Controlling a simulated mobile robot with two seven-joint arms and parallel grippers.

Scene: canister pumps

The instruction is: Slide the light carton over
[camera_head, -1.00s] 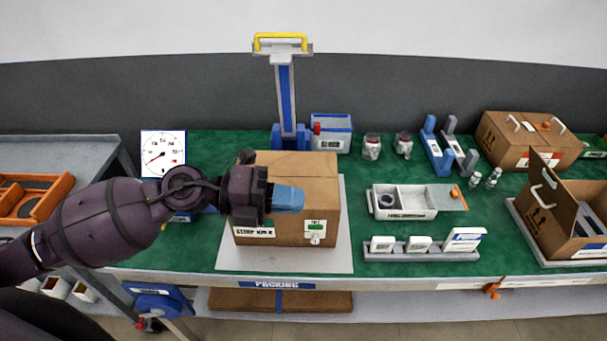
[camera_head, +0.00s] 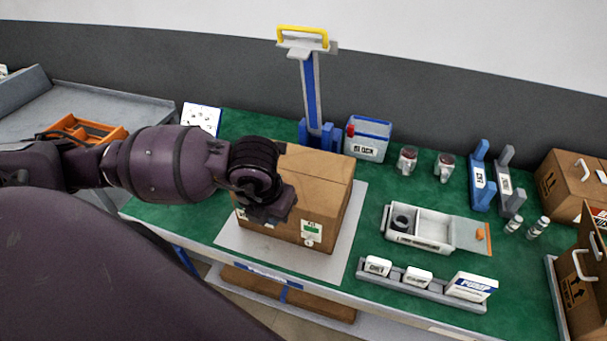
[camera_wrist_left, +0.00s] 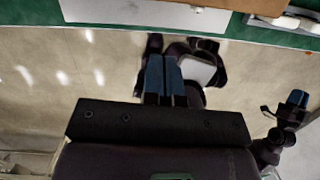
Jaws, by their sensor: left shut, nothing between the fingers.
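A closed brown carton (camera_head: 325,175) sits on a pale grey plate (camera_head: 352,215) on the green bench, with labels on its front. My left gripper (camera_head: 272,207) is in front of the carton's left front part and hides some of it; contact cannot be told. In the left wrist view, its blue fingers (camera_wrist_left: 163,75) are shut and empty, above the floor, with the plate's edge (camera_wrist_left: 150,12) beyond. A dark arm end with a blue tip (camera_wrist_left: 296,99) at the right of the wrist view looks like my right gripper; its jaws are unclear.
Behind the carton stand a blue post with a yellow handle (camera_head: 312,90) and a blue-rimmed bin (camera_head: 368,138). To the right are a parts tray (camera_head: 420,240), a rack of small boxes (camera_head: 420,292) and two more cartons (camera_head: 575,187) (camera_head: 580,275). Green surface is clear left of the plate.

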